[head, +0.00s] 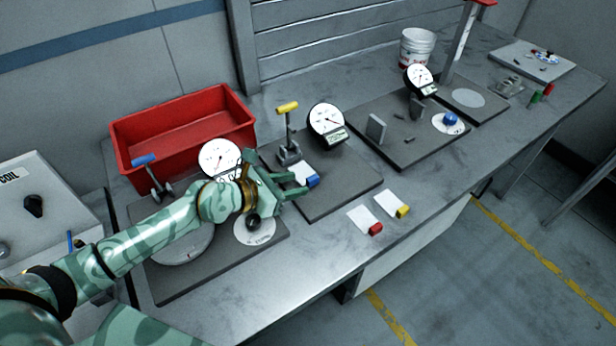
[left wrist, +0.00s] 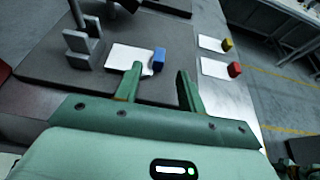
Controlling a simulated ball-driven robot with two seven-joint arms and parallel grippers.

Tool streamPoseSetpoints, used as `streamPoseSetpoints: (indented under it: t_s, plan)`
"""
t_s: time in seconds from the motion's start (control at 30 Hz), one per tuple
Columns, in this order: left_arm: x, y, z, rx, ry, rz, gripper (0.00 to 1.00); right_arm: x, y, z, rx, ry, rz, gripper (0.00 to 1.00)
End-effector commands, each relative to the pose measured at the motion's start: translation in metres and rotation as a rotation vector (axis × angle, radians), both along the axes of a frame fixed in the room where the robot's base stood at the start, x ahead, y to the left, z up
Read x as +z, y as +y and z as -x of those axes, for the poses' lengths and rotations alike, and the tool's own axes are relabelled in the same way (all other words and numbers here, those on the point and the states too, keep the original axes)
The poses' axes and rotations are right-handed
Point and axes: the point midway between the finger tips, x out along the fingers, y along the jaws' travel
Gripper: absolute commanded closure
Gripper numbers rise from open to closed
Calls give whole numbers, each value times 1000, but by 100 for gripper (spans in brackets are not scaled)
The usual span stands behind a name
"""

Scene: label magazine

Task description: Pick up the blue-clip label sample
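The blue-clip label sample is a white card with a blue clip (head: 313,181) on its right edge. It lies on the dark middle fixture plate (head: 345,190), below the yellow-handled clamp. In the left wrist view the blue clip (left wrist: 158,61) shows just beyond my fingertips, and the white card (left wrist: 122,56) lies to its left. My left gripper (head: 287,188) is open and empty, its fingers apart and pointing at the sample. In the left wrist view, the left finger of the gripper (left wrist: 160,76) overlaps the card's near edge. My right gripper is not in view.
Red-clip (head: 376,229) and yellow-clip (head: 403,211) cards lie on the bench right of the middle plate. A yellow-handled clamp (head: 288,130) and a dial gauge (head: 326,119) stand behind the sample. A red bin (head: 185,125) stands at the back left.

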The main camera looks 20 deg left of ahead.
Motion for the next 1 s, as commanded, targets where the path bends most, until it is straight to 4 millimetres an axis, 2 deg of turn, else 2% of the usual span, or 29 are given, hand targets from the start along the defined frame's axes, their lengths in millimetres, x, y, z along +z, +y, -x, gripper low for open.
streamPoseSetpoints:
  t_s: [0.3, 0.57, 0.6, 0.73, 1.0]
  plan:
    - [-15, -24, -37, 0, -1, 1, 60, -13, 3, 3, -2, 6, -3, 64]
    - [-15, -27, -41, 0, -1, 1, 60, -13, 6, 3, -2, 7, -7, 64]
    - [-15, -27, -41, 0, -1, 1, 63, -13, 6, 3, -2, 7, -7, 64]
    - [-15, -27, -41, 0, -1, 1, 99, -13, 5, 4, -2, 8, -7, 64]
    - [-15, -27, -41, 0, -1, 1, 100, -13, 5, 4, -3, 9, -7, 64]
